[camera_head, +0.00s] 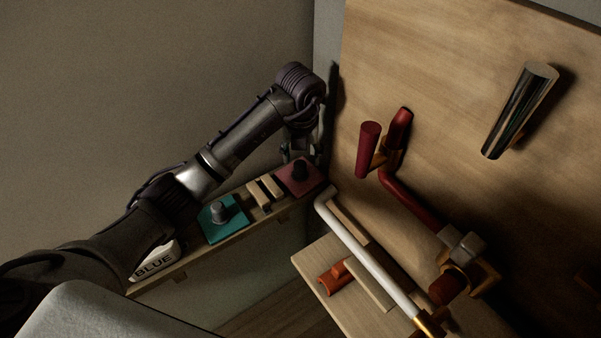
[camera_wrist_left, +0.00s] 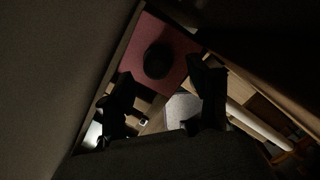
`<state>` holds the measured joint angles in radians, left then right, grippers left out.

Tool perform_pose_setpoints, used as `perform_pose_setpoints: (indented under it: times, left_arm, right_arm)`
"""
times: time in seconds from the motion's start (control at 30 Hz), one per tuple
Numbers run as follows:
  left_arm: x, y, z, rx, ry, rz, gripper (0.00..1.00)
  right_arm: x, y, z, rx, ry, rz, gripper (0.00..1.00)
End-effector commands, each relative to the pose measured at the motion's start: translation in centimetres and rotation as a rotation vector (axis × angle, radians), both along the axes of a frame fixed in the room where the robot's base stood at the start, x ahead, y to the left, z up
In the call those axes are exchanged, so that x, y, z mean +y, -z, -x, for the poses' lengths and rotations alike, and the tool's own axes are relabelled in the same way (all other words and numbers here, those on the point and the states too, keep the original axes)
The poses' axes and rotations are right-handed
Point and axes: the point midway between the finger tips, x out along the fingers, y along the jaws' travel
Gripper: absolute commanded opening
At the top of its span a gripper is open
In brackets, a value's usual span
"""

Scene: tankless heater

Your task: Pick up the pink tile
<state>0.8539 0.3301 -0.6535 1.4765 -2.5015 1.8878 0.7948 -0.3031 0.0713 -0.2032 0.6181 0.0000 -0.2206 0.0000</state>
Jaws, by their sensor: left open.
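The pink tile (camera_head: 304,186) lies at the far right end of the narrow wooden shelf, near the corner. A dark round knob (camera_head: 299,168) stands up from its middle. My left gripper (camera_head: 303,150) is just above and behind the knob, pointing down, and partly dark against the wall. In the left wrist view the tile (camera_wrist_left: 136,52) and its knob (camera_wrist_left: 158,60) show ahead of the two spread fingers of the left gripper (camera_wrist_left: 160,92). The knob looks apart from both fingers. My right gripper is in neither view.
On the shelf are wooden strips (camera_head: 265,193), a teal tile (camera_head: 238,222) with a grey knob, and a white block marked BLUE (camera_head: 155,262). A wooden panel (camera_head: 440,110) with red pipes (camera_head: 415,203) and a white pipe (camera_head: 365,255) stand close right.

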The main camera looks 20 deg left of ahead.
Motion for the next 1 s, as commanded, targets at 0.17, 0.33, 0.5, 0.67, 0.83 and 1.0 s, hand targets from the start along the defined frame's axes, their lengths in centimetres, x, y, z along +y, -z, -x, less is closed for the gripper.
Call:
perform_pose_setpoints:
  times: [0.17, 0.33, 0.5, 0.67, 0.83, 1.0]
  left_arm:
    - [0.5, 2.5, -0.1, 0.007, -0.001, 0.001, 0.61]
    - [0.5, 4.4, -0.5, 0.004, -0.001, 0.000, 0.61]
    - [0.5, 4.7, -0.6, 0.001, 0.000, 0.000, 0.61]
    - [0.5, 4.7, -0.6, 0.001, 0.000, 0.000, 0.50]
    - [0.5, 4.7, -0.6, 0.001, 0.000, 0.000, 0.21]
    - [0.6, 4.7, -0.6, 0.001, -0.001, 0.000, 0.00]
  right_arm:
    - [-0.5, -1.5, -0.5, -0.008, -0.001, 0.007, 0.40]
    - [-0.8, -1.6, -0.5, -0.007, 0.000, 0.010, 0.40]
    - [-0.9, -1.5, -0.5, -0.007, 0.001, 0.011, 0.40]
    - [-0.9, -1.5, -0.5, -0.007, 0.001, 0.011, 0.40]
    - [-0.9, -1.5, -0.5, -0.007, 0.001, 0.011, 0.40]
    - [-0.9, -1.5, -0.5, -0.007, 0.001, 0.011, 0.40]
